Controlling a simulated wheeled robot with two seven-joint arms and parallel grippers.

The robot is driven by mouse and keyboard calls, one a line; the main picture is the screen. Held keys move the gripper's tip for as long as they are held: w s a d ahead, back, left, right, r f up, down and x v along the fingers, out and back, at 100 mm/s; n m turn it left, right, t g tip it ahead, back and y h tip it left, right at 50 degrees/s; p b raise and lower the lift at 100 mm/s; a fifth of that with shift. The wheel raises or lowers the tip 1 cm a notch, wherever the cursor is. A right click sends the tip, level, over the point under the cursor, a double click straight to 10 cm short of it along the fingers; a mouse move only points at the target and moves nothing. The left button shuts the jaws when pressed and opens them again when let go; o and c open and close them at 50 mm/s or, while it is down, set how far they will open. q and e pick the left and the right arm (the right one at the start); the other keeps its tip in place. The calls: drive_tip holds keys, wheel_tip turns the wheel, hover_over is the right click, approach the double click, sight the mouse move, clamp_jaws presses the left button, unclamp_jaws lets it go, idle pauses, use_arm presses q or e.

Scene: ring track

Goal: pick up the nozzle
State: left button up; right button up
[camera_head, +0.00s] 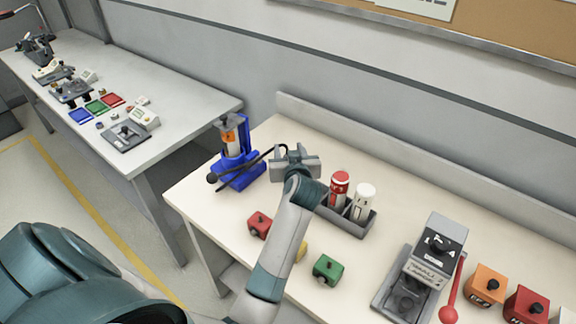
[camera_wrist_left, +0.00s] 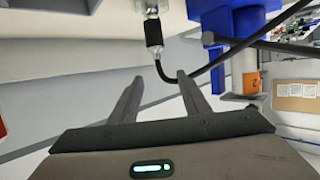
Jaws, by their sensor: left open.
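The nozzle (camera_wrist_left: 153,34) is a black cylinder with pale metal fittings, at the top middle of the left wrist view. A black hose (camera_wrist_left: 168,80) curves from it toward the blue stand (camera_wrist_left: 235,18). In the head view the nozzle cannot be made out, with my gripper and arm in front of that spot. My left gripper (camera_head: 293,153) is over the table, just right of the blue stand (camera_head: 238,172). In the wrist view its two fingers (camera_wrist_left: 160,77) are spread and empty, with the nozzle beyond the tips, apart from them. My right gripper is not in view.
A grey tray (camera_head: 345,222) with a red-capped bottle (camera_head: 339,188) and a white bottle (camera_head: 362,203) stands right of my arm. Red (camera_head: 259,225) and green (camera_head: 327,269) blocks lie nearer. A grey press (camera_head: 428,262) stands further right. A second table (camera_head: 175,140) is at left.

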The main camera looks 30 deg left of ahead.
use_arm(q)
drive_tip(key=f, duration=0.2)
drive_tip(key=f+p, duration=0.1)
drive_tip(key=f, duration=0.5)
drive_tip(key=shift+w+a+p, duration=0.25)
drive_tip(key=shift+w+p, duration=0.1)
drive_tip(key=shift+w+a+f, duration=0.25)
drive_tip(key=shift+w+f, duration=0.05)
drive_tip(key=shift+w, duration=0.05)
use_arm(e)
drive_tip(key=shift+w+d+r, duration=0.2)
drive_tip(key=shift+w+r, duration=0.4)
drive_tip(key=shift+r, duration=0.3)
use_arm(q)
drive_tip(key=shift+a, duration=0.1)
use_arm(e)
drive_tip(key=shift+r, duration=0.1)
use_arm(q)
drive_tip(key=shift+w+a+p, duration=0.35)
drive_tip(key=shift+w+a, duration=0.05)
drive_tip(key=shift+w, duration=0.1)
drive_tip(key=shift+p+x, duration=0.55)
drive_tip(key=shift+x, duration=1.7)
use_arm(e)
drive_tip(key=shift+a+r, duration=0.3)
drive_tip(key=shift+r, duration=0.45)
